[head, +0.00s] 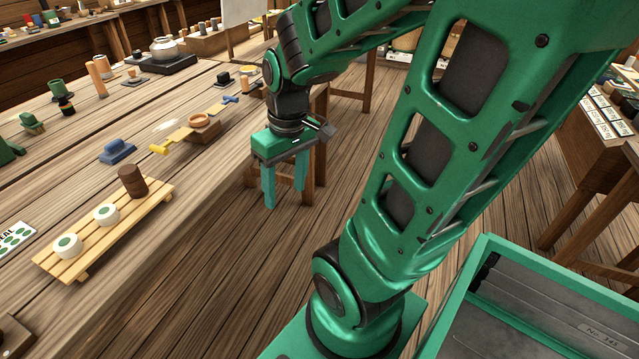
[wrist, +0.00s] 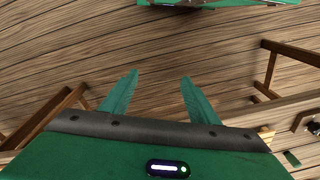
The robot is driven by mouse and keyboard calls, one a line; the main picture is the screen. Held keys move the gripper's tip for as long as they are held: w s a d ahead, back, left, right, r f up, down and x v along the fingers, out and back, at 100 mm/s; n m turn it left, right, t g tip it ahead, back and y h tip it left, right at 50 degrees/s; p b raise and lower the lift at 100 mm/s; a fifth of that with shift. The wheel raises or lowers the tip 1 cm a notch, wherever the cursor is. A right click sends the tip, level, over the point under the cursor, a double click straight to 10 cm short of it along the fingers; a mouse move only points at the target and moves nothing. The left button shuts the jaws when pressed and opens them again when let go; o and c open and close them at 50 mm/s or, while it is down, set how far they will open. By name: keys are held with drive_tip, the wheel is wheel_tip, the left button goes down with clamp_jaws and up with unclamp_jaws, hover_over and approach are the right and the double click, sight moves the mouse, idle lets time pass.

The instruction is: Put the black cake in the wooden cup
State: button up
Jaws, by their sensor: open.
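My gripper (head: 285,195) hangs over the floor beside the table's right edge, pointing down. Its two green fingers are apart with nothing between them, as the wrist view (wrist: 160,77) also shows. A small black block (head: 223,78), which may be the black cake, sits on the table further back. A dark brown cup-like cylinder (head: 132,182) stands upright on a slatted rack (head: 127,218). A small light-brown cylinder (head: 244,82) stands just right of the black block. I cannot tell which of these is the wooden cup. My gripper touches none of them.
A wooden stool (head: 313,150) stands beside my gripper. The floor below is clear.

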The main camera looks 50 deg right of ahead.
drive_tip(key=shift+o, duration=0.6)
drive_tip(key=s+d+r+m+g, duration=0.1)
drive_tip(key=s+d+r+m, duration=0.1)
drive_tip(key=s+m, duration=0.3)
drive_tip(key=s+r, duration=0.1)
drive_tip(key=s, duration=0.2)
drive_tip(key=shift+d, duration=0.4)
drive_tip(key=n+t+y, duration=0.7)
drive_tip(key=n+y, duration=0.5)
drive_tip(key=n, duration=0.6)
approach(69, 241)
drive_tip(key=s+d, duration=0.2)
drive_tip(key=shift+s+d, duration=0.1)
drive_tip(key=shift+s, duration=0.25)
drive_tip(key=shift+w, duration=0.2)
drive_tip(key=shift+w+a+r, duration=0.1)
drive_tip(key=shift+w+a, duration=0.05)
drive_tip(key=shift+a, duration=0.15)
drive_tip(key=x, duration=0.5)
drive_tip(key=shift+w+a, duration=0.2)
drive_tip(key=shift+w+x, duration=0.15)
drive_tip(key=shift+x, duration=1.1)
drive_tip(key=shift+w+x, duration=0.2)
drive_tip(key=shift+x, duration=1.05)
drive_tip(key=shift+d+r, duration=0.15)
drive_tip(key=shift+d, duration=0.05)
drive_tip(key=c, duration=1.3)
drive_tip(key=shift+o, duration=0.2)
